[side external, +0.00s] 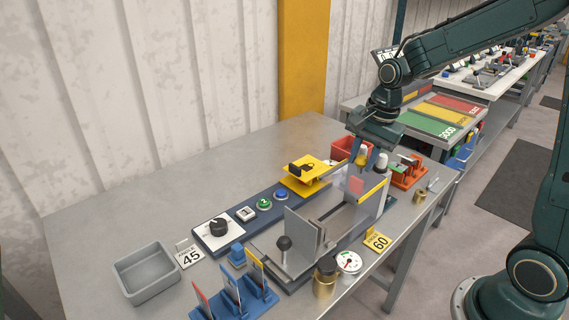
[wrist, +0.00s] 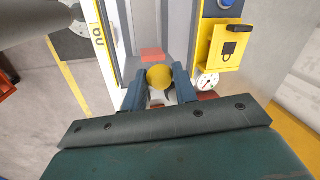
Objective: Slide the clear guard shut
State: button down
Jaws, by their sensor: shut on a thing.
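The clear guard (side external: 348,192) is a see-through upright panel on the bending machine, with a small red patch (side external: 356,185) on it. The red patch also shows in the wrist view (wrist: 151,55). My gripper (side external: 362,160) is at the guard's top. Its blue fingers (wrist: 159,88) are shut on a round yellow knob (wrist: 160,76), which appears to be the guard's handle. The machine bed (side external: 300,255) lies in front of the guard, with grey upright plates and a black ball-ended lever (side external: 284,243). The guard's lower edge is hard to make out.
A yellow lockout bracket (side external: 303,172) and a blue control strip with a dial (side external: 218,228) stand left of the machine. A gauge (side external: 348,262) and brass cylinder (side external: 325,280) sit in front. A grey tray (side external: 147,273) is at the left. The back left bench is clear.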

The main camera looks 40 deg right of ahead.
jog(key=shift+d, duration=0.3)
jog(key=c, duration=1.1)
grip_release()
jog(key=shift+r, duration=0.15)
jog(key=s+r, duration=0.1)
jog(key=r, duration=0.8)
jog(key=s+r, duration=0.1)
jog(key=r, duration=0.3)
jog(key=shift+s+d+r, duration=0.15)
jog(key=shift+s+d, duration=0.05)
jog(key=shift+s, duration=0.15)
jog(key=s+a+f+n+t, duration=0.1)
jog(key=s+a+n, duration=0.1)
jog(key=s+n, duration=0.3)
jog(key=s+a+f+n+t, duration=0.1)
jog(key=s+a+n, duration=0.2)
jog(key=s+n, duration=0.2)
jog(key=s+a+f+n+t, duration=0.1)
jog(key=s+a+n, duration=0.1)
jog(key=s+n, duration=0.3)
jog(key=shift+s+a+f+n, duration=0.1)
jog(key=shift+s+f+n, duration=0.1)
jog(key=shift+s, duration=0.25)
jog(key=shift+s+a+f+n, duration=0.1)
jog(key=shift+s+f, duration=0.05)
jog(key=shift+s, duration=0.3)
